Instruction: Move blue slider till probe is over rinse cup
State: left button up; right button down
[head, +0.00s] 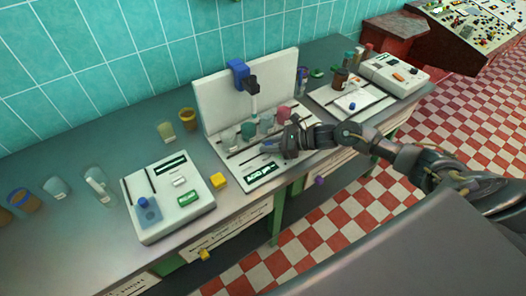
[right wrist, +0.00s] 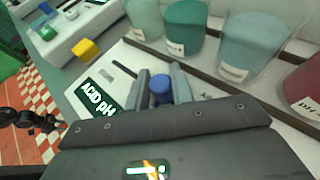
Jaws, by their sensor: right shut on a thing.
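The pH station (head: 244,62) has a white back panel with a blue block (head: 238,70) and a black probe holder (head: 251,82). The probe stem (head: 254,102) hangs near the teal cup (head: 249,130); exact alignment is unclear. The row also has a pale cup (right wrist: 145,18), a clear bluish cup (right wrist: 240,45) and a red cup (head: 284,114). I cannot read which label says rinse. In the right wrist view the blue slider knob (right wrist: 161,87) sits between the fingers of my right gripper (right wrist: 160,92), which is shut on it. My left gripper is not in view.
A white device (head: 166,195) with a small blue knob and a yellow block (head: 219,181) stand left of the station. Jars (head: 340,78), a tray (head: 340,108) and another device (head: 394,72) stand to the right. The bench's front edge is close to the station.

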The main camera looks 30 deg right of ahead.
jog(key=shift+w+d+f+b, duration=0.1)
jog(key=shift+d+b, duration=0.2)
jog(key=shift+d, duration=0.4)
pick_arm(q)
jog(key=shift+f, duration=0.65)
pick_arm(e)
jog(key=c, duration=1.5)
grip_release()
